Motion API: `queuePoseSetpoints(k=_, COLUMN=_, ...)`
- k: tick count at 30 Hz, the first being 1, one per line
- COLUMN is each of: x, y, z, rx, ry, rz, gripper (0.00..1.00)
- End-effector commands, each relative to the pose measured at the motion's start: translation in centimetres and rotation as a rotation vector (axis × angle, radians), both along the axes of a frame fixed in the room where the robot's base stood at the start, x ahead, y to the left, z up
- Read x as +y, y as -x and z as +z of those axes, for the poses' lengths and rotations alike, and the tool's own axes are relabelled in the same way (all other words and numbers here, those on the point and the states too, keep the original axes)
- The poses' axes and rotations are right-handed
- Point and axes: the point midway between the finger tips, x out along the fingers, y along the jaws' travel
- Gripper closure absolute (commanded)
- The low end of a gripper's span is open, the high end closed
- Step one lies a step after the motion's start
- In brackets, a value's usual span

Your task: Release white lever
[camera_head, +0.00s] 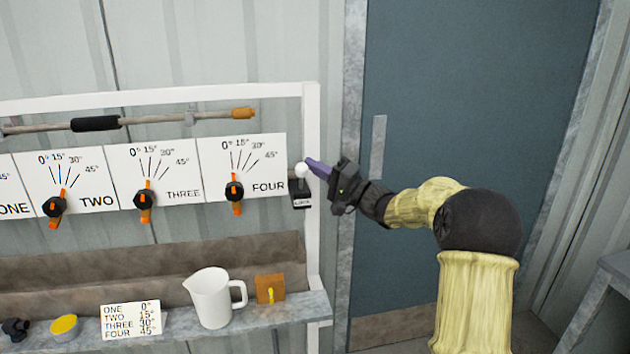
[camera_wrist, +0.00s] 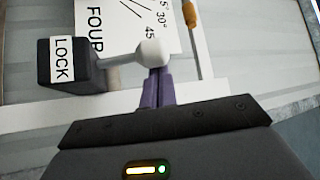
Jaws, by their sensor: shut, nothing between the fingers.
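The white lever (camera_head: 302,171) has a round white knob and sits on the right post of the frame, beside the FOUR panel. In the wrist view its white knob (camera_wrist: 152,53) ends a grey rod that runs left to a dark block labelled LOCK (camera_wrist: 62,62). My gripper (camera_head: 309,165) has purple fingers, which are shut with nothing between them. In the wrist view the fingertips (camera_wrist: 158,72) are right at the knob's lower side; I cannot tell whether they touch it.
Panels with orange-handled dials (camera_head: 235,192) lie left of the lever. Below, a shelf (camera_head: 255,320) holds a white pitcher (camera_head: 212,298), an orange block (camera_head: 270,289), a yellow-topped tin (camera_head: 65,326) and a number card (camera_head: 131,319). A blue-grey door (camera_head: 450,100) stands behind my arm.

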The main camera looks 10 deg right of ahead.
Motion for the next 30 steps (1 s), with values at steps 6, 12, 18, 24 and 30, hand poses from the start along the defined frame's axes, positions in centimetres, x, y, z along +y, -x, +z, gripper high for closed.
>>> queuePoseSetpoints(k=6, x=-0.05, y=0.15, z=-0.18, rx=-0.025, ry=-0.001, rz=-0.001, gripper=1.0)
queuePoseSetpoints(k=12, x=-0.05, y=0.19, z=-0.02, rx=-0.03, ry=-0.001, rz=-0.001, gripper=1.0)
queuePoseSetpoints(k=18, x=-0.04, y=0.18, z=-0.01, rx=-0.029, ry=0.0, rz=-0.001, gripper=1.0)
queuePoseSetpoints(k=24, x=-0.14, y=0.26, z=-0.15, rx=-0.029, ry=0.0, rz=0.0, gripper=1.0)
queuePoseSetpoints(k=30, x=-0.74, y=0.94, z=-0.84, rx=-0.03, ry=0.001, rz=0.005, gripper=1.0)
